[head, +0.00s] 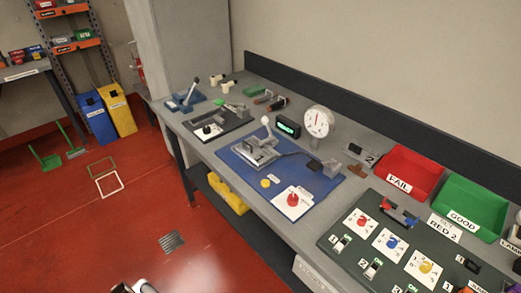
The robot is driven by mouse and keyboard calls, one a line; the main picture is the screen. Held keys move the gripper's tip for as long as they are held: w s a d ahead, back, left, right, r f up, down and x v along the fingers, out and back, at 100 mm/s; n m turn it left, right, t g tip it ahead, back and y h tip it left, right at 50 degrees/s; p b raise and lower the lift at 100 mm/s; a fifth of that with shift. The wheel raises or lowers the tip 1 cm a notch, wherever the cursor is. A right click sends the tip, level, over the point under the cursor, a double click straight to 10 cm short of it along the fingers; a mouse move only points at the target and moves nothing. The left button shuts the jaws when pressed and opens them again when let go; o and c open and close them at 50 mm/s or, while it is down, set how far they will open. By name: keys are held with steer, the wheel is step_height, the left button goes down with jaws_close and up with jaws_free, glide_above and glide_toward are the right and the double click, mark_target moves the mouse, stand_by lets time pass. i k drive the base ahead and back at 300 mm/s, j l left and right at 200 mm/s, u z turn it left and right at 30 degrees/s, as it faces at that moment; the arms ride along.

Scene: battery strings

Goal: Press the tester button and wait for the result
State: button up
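A blue mat (240,163) lies on the grey workbench and carries the test gear. A small round yellow button (265,183) sits near its front edge. To its right a red knob (292,199) stands on a white labelled plate. A grey clamp fixture (258,151) with a white ball-ended lever (265,121) is behind the button. A black display (288,127) with a lit green screen, its text too small to read, and a round white dial gauge (318,121) stand at the back. No gripper fingers show; only a blurred dark and white part of mine shows at the bottom edge.
Right of the mat are a red FAIL bin (407,172), a green GOOD bin (470,205) and a dark panel with knobs and switches (385,245). Smaller fixtures stand at the bench's far left end. Red floor before the bench is open, with a grate (171,242).

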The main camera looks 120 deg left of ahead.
mark_target(265, 183)
steer(key=u, duration=2.9)
